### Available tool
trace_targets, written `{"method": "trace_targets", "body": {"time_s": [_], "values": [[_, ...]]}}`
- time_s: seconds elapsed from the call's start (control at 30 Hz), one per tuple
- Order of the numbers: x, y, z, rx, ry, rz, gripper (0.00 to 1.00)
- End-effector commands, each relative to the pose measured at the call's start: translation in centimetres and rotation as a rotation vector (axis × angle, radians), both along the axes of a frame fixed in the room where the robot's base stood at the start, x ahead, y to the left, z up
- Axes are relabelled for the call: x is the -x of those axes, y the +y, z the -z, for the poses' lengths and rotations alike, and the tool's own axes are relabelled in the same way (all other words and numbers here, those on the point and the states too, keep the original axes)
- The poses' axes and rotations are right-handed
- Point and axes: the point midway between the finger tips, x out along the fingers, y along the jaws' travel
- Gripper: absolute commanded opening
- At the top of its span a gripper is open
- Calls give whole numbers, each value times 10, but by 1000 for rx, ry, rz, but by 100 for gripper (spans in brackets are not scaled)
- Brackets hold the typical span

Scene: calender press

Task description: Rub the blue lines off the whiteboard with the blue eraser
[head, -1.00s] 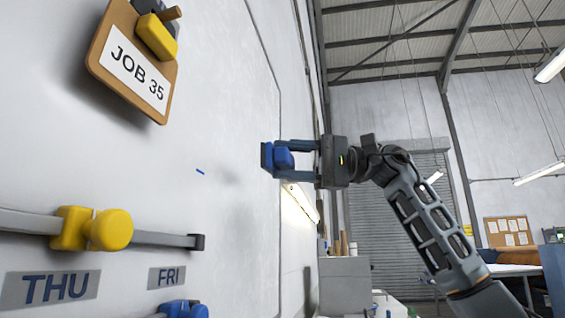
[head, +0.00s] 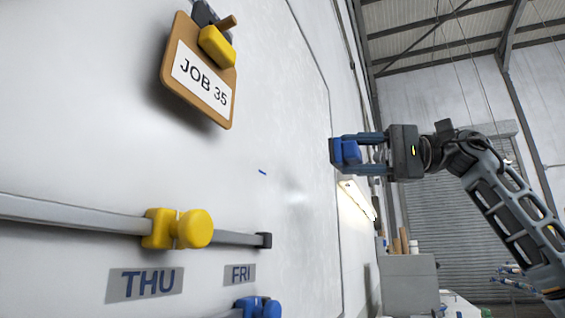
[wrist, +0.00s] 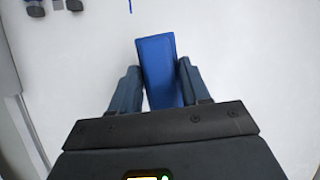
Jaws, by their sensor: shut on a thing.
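The whiteboard (head: 290,110) is the large pale upright surface on the left of the head view. One short blue line (head: 262,172) shows on it, left of and a little below my gripper. A blue line (wrist: 130,5) also shows at the top edge of the wrist view. My gripper (head: 352,153) is shut on the blue eraser (head: 337,153), which sticks out past the fingertips towards the board. In the wrist view the eraser (wrist: 157,58) sits between the two fingers. I cannot tell whether the eraser touches the board.
A clipboard marked JOB 35 (head: 200,85) hangs at the upper left under a yellow clip. The board around the blue line is clear.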

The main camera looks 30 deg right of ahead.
Motion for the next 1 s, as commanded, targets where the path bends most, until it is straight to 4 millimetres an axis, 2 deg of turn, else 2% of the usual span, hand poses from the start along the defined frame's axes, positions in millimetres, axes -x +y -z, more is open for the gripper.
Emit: {"method": "trace_targets", "body": {"time_s": [0.17,0.27,0.5,0.7,0.87,1.0], "values": [[1,2,0,8,-5,-2,18],[5,13,1,54,-33,-7,18],[34,66,18,322,-213,-22,18],[59,99,36,530,-369,-12,18],[70,110,45,618,-437,0,18],[70,115,48,641,-456,4,18]]}}
